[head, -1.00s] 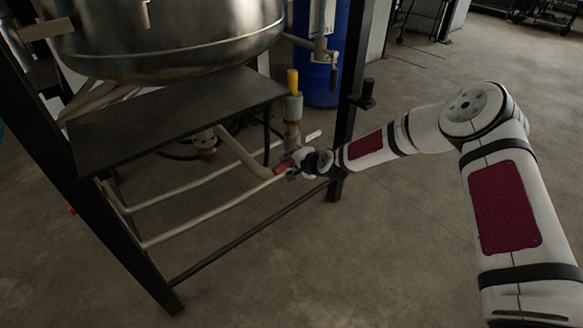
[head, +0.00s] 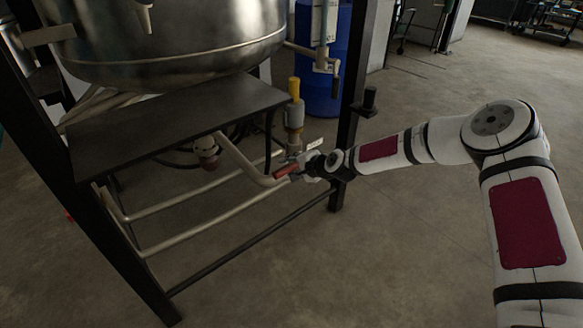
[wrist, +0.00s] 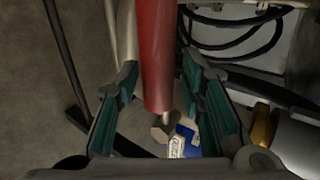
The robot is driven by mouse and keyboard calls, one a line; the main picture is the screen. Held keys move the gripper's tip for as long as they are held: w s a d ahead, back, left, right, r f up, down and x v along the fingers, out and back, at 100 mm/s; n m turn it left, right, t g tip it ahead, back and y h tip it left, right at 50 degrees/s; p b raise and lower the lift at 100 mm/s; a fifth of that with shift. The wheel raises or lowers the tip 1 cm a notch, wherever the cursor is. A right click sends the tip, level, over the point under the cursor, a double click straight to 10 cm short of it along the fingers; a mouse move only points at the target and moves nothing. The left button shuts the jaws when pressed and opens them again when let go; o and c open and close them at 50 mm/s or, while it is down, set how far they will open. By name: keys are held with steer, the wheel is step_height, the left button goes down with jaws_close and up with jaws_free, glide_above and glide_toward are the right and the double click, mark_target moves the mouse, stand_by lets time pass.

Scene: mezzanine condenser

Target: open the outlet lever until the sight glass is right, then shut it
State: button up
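The red outlet lever (head: 286,171) sits at the end of a pale pipe low under the tank. In the wrist view its red handle (wrist: 158,60) runs between the two teal-padded fingers of my gripper (wrist: 163,112), with gaps visible on both sides. My gripper is open around the handle; it also shows in the head view (head: 304,170), small and partly merged with the lever. I cannot pick out the sight glass with certainty. A grey fitting with a yellow top (head: 294,100) stands just behind the lever.
The steel tank (head: 170,50) hangs above a dark shelf plate (head: 180,125). A black frame leg (head: 350,110) stands close beside my wrist, and a lower rail runs below. A blue drum (head: 320,90) stands behind. Open floor (head: 410,260) lies to the right.

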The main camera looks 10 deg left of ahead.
steer(key=shift+d, duration=0.1)
steer(key=v, duration=1.1)
steer(key=shift+s+d+r, duration=0.2)
steer(key=shift+s+r, duration=0.05)
steer(key=shift+s, duration=0.05)
